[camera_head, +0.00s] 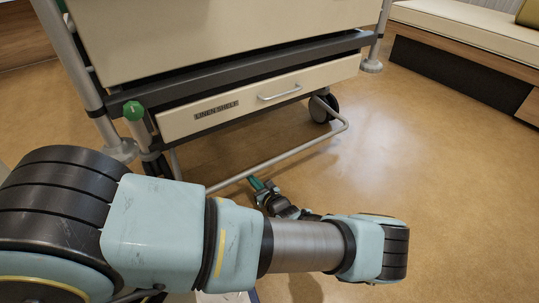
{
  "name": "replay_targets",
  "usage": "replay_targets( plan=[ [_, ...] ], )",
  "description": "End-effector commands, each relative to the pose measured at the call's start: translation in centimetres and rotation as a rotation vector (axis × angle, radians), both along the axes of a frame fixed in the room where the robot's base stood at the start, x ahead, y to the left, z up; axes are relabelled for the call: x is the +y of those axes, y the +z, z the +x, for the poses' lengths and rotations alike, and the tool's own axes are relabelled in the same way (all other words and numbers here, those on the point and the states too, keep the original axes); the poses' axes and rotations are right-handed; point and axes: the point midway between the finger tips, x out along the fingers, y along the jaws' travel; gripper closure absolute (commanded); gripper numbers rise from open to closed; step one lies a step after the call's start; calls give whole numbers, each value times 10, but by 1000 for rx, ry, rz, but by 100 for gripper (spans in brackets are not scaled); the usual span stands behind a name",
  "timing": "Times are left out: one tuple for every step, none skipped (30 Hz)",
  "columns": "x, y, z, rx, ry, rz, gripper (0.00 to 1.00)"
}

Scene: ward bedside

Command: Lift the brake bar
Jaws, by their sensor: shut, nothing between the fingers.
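The brake bar (300,148) is a thin grey metal rail low under the bed end. It runs from behind my arm up to the right and bends back near the right caster. My gripper (256,183) is a small dark tool with teal-green fingertips, partly hidden behind my arm. It is shut with nothing held. Its tips point up and left, at the near side of the bar in the picture. I cannot tell whether they touch it.
Above the bar is a cream drawer (240,102) labelled "LINEN SHELF". A green knob (133,111) sits on the left of the frame. A black caster (323,107) stands at the right. A padded bench (480,35) is at the upper right. The floor (440,180) between is clear.

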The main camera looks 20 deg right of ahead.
Motion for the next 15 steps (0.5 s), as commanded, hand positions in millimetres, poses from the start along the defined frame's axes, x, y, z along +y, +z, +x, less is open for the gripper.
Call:
replay_targets(
  plan=[
    [0, 1, 0, 0, 0, 0, 100],
    [0, 2, 0, 0, 0, 0, 100],
    [0, 3, 0, 0, 0, 0, 100],
    [0, 4, 0, 0, 0, 0, 100],
    [0, 6, -1, 0, 0, 0, 100],
    [0, 7, -1, 0, 0, 0, 100],
    [0, 9, -1, 0, 0, 0, 100],
    [0, 10, -1, 0, 0, 0, 100],
    [0, 11, -1, 0, 0, 0, 100],
    [0, 12, -2, 0, 0, 0, 100],
    [0, 14, -2, 0, 0, 0, 100],
    [0, 15, -2, 0, 0, 0, 100],
    [0, 16, -2, 0, 0, 0, 100],
    [0, 17, -2, 0, 0, 0, 100],
    [0, 19, -2, -1, 0, 0, 100]
  ],
)
